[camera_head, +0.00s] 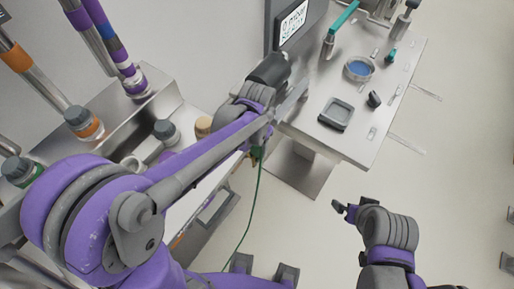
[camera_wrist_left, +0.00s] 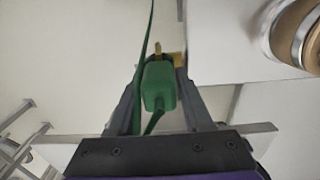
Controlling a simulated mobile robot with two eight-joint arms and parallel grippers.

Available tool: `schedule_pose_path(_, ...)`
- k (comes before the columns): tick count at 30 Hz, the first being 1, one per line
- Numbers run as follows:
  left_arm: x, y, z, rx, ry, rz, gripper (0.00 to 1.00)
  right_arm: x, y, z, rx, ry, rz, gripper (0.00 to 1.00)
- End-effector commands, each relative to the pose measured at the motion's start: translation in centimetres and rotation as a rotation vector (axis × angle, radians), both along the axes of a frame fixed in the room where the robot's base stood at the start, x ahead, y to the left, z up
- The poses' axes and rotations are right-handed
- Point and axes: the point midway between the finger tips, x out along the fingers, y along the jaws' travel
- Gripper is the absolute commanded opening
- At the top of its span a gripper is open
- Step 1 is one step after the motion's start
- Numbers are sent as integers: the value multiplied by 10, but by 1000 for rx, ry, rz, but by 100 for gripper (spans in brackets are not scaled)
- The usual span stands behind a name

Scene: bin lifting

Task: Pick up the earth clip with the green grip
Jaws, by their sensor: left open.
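The earth clip (camera_wrist_left: 159,84) has a green grip and brass-coloured metal at its far end. In the left wrist view it lies between the two grey fingers of my left gripper (camera_wrist_left: 160,68), which is open around it. A green cable runs from it. In the head view only a small green part of the clip (camera_head: 257,152) shows below my left wrist, with the cable hanging towards the floor. My left gripper's fingers are mostly hidden there by my own arm. My right gripper (camera_head: 345,210) is at the lower right, away from the clip; its finger gap is unclear.
A steel table (camera_head: 350,145) at the upper right bears a grey tray (camera_head: 335,114), a blue-filled dish (camera_head: 358,68) and small parts. A steel bench with pipes and capped fittings (camera_head: 84,122) stands at the left. Open floor lies around my right gripper.

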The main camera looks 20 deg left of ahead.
Motion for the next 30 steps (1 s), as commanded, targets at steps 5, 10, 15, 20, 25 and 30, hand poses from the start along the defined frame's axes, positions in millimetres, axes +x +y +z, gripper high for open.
schedule_pose_path(5,0,0,-8,0,0,0,50,0,0,-1,0,1,0,100)
schedule_pose_path(10,0,0,-8,0,0,0,46,0,0,-1,0,1,0,100)
schedule_pose_path(15,0,0,-8,0,0,0,16,0,0,-1,0,1,0,100)
schedule_pose_path(20,0,0,-8,0,0,0,0,0,0,-1,0,1,0,100)
schedule_pose_path(25,0,0,-7,0,-1,0,0,0,0,-1,0,1,0,100)
schedule_pose_path(30,0,0,-7,0,-1,0,0,0,0,-1,0,0,0,100)
